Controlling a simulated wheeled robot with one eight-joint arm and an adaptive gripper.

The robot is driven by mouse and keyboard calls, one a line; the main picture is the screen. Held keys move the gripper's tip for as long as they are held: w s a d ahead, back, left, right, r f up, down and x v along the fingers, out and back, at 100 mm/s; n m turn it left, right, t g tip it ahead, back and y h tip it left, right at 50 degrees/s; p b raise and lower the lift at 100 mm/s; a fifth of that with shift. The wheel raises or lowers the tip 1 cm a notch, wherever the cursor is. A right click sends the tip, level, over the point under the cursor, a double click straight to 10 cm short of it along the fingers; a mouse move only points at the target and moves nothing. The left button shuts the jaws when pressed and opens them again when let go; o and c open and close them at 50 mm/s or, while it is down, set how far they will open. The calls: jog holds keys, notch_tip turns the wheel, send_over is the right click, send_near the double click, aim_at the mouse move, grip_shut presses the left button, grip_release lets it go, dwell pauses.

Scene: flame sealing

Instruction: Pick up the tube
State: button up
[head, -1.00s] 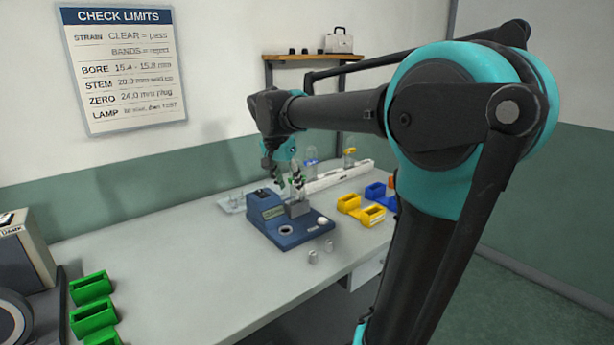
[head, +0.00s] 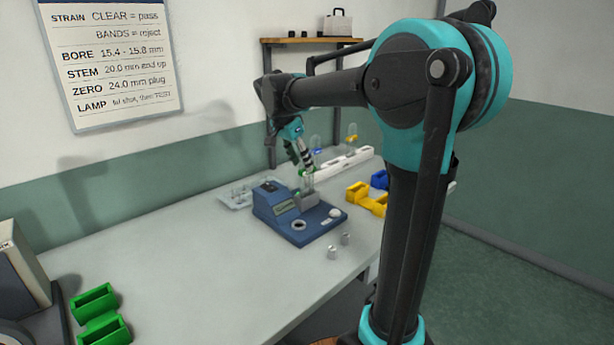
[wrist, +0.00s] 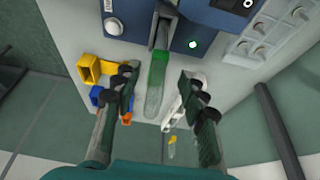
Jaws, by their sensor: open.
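A clear tube (head: 308,184) stands in the grey holder of the blue instrument (head: 278,218). In the wrist view the tube (wrist: 154,92) is seen lengthwise, with a green-tinted part by the blue instrument (wrist: 205,22) and a clear rounded end. My gripper (head: 306,166) is tilted over the tube in the head view. In the wrist view my gripper (wrist: 158,88) is open, with one dark finger on each side of the tube and gaps between. I cannot tell how far the fingertips are from it in depth. The tube's lower end is hidden in the holder.
Yellow bins (head: 362,194) and a blue bin (head: 380,179) stand right of the instrument. A white rail (head: 345,160) lies behind. A clear tray (head: 236,196) is at the left. Two small metal cylinders (head: 332,253) stand in front. Green bins (head: 96,305) are at the near left.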

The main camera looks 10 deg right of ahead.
aim_at(306, 174)
jog(key=shift+s+x, duration=0.1)
jog(key=shift+x, duration=1.8)
jog(key=shift+s+x, duration=0.15)
jog(key=shift+x, duration=1.7)
grip_shut()
